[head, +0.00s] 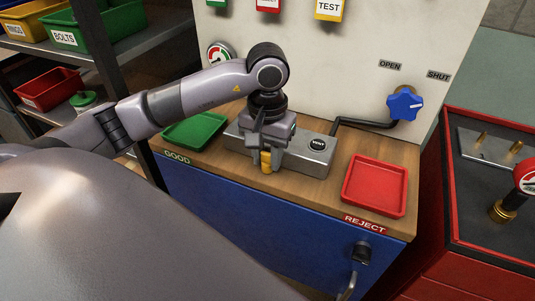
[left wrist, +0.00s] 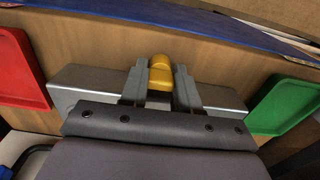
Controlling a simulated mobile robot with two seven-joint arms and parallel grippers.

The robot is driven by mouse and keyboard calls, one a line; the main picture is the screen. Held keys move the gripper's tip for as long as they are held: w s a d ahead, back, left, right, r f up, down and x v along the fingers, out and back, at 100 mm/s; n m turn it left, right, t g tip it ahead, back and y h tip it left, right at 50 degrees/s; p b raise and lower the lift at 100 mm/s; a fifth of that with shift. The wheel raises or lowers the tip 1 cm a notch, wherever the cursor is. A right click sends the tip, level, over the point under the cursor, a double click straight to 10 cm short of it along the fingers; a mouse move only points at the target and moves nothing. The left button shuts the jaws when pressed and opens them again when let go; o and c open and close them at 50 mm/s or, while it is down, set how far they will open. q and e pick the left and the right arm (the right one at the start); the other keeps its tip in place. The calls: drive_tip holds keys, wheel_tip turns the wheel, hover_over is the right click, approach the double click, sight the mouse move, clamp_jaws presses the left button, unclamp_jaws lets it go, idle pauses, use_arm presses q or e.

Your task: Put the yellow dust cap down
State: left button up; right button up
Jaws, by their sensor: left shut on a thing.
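My left gripper (head: 266,160) is shut on the yellow dust cap (head: 266,168), between its two fingertips. The cap is at the front edge of the grey metal block on the wooden bench top; I cannot tell whether it touches the wood. In the left wrist view the yellow dust cap (left wrist: 160,70) sits between the two grey fingers of my left gripper (left wrist: 160,80). My right gripper is not in view.
A green tray (head: 195,131) marked GOOD lies left of the block, a red tray (head: 375,187) marked REJECT lies right. A blue valve knob (head: 405,104) on a pipe and a gauge (head: 220,54) are on the white panel. Bare wood shows between block and red tray.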

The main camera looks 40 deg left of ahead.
use_arm(q)
drive_tip(key=shift+f+b, duration=0.3)
drive_tip(key=o, duration=1)
drive_tip(key=shift+r, duration=0.1)
